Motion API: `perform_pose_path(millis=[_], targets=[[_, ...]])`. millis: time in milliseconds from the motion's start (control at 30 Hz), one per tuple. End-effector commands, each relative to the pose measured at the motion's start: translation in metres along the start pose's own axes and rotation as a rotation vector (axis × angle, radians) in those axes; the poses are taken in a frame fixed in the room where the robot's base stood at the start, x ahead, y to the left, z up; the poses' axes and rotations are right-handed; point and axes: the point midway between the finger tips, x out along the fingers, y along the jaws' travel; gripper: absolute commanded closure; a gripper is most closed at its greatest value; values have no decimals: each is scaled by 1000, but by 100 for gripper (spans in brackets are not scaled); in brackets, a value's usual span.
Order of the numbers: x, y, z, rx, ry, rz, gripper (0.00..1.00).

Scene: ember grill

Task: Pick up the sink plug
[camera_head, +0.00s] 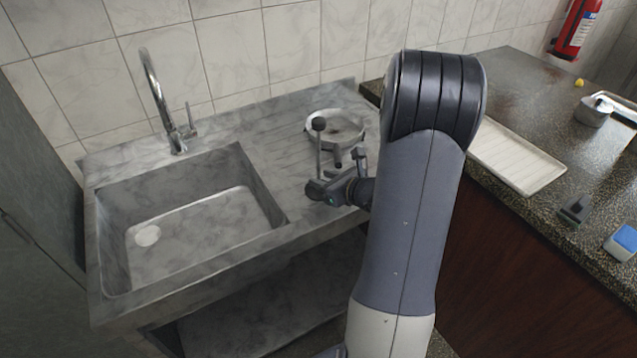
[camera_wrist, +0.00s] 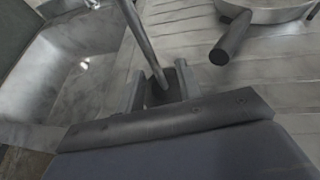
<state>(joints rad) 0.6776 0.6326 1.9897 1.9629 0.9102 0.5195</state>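A thin metal rod with a dark ball on top (camera_head: 318,125) stands upright on the drainboard side, right of the basin. It seems to be the sink plug, but its lower end is partly hidden by my gripper. My gripper (camera_head: 338,180) is low over the drainboard at the rod's foot, with its fingers apart. In the wrist view the rod (camera_wrist: 143,40) runs down between the fingertips of my gripper (camera_wrist: 162,88) to a dark piece. I cannot tell whether the fingers touch it.
A round pan (camera_head: 336,128) with a short dark handle (camera_wrist: 232,38) sits close behind and right of my gripper. The sink basin (camera_head: 200,215) and tap (camera_head: 155,90) are on the left. A white tray (camera_head: 515,160) lies on the dark counter at right.

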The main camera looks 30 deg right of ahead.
Motion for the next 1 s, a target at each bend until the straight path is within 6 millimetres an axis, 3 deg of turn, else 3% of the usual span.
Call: perform_pose_path(millis=[300, 567, 1000], targets=[[38, 2, 1, 0, 0, 2, 66], [40, 2, 0, -1, 0, 1, 66], [40, 2, 0, -1, 0, 1, 100]])
